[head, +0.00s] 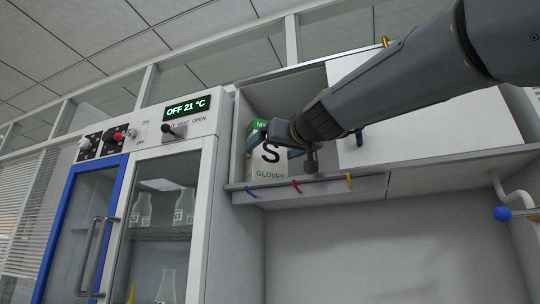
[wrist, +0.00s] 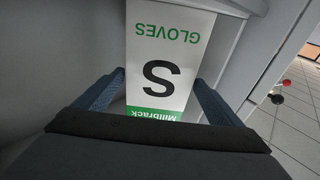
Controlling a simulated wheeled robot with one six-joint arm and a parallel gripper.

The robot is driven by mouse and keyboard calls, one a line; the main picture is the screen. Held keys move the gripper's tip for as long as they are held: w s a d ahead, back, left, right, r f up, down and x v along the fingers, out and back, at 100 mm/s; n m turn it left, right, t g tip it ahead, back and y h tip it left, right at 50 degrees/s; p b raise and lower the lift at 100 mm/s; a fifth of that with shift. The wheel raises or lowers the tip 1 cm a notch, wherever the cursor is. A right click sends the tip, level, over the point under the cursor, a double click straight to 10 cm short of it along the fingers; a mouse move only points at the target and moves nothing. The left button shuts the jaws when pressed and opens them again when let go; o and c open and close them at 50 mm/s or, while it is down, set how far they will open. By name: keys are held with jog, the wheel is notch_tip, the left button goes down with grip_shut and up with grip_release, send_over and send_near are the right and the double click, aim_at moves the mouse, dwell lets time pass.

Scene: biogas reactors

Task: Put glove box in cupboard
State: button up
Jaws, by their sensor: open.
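The glove box (head: 269,171) is white and green with a large "S" and the word "GLOVES". It stands upright in the open compartment of the wall cupboard (head: 290,97), near its front edge. In the wrist view the glove box (wrist: 166,60) appears upside down between the two blue fingers. My gripper (head: 273,143) is open at the upper part of the box, with a finger at either side. It also shows in the wrist view (wrist: 160,90). The wrist view shows a small gap by the fingers; whether either one touches the box I cannot tell.
A white sliding door (head: 425,125) covers the cupboard's right part. Left stands a glass-fronted incubator (head: 160,215) with bottles and a display reading "OFF 21 °C". A pipe with a blue knob (head: 502,214) is at right.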

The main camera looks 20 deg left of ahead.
jog(key=b+v, duration=0.3)
jog(key=v, duration=0.6)
jog(key=shift+s+d, duration=0.25)
jog(key=shift+s, duration=0.05)
jog(key=shift+s+f, duration=0.1)
jog(key=shift+s, duration=0.05)
